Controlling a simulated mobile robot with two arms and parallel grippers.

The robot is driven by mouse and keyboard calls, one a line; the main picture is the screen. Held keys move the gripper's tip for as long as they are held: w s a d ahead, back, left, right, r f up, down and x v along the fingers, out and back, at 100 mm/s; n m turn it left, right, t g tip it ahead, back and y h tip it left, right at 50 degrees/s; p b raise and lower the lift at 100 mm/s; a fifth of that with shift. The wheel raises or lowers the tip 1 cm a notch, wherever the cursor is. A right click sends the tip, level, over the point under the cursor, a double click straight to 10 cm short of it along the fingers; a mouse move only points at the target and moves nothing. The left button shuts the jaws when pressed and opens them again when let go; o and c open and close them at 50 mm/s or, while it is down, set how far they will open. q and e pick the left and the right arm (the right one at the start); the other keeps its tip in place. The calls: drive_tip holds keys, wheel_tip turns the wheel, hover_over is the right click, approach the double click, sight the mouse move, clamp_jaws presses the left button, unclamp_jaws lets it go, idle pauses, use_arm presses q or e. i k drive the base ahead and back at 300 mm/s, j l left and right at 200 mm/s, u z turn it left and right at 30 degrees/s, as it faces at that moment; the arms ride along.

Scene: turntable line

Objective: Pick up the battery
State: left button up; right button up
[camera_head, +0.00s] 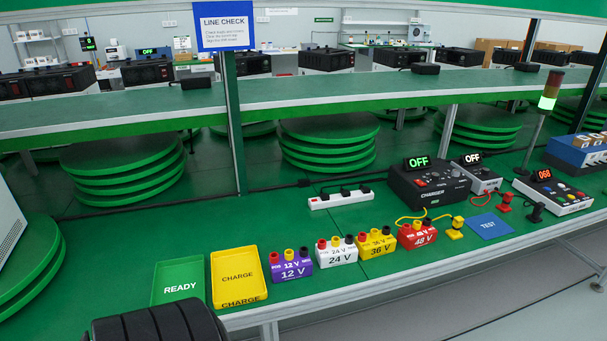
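I cannot pick out one thing that is plainly a battery. Four-post style blocks with voltage labels stand in a row near the bench's front edge: a purple 12 V block (291,267), a white 24 V block (337,254), a yellow 36 V block (377,245) and a red 48 V block (417,236). They carry coloured caps on top. A black ridged shape (155,325) is cut off by the bottom edge at left; I cannot tell what it is. Neither of my grippers can be made out.
A green READY tray (160,299) and a yellow CHARGE tray (261,278) lie left of the blocks. A black charger (425,187) reading OFF, a blue TEST mat (490,228) and a meter reading 068 (553,192) are at right. A power strip (340,197) lies behind.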

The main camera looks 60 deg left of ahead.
sight(419, 234)
drive_tip(key=u, duration=1.35)
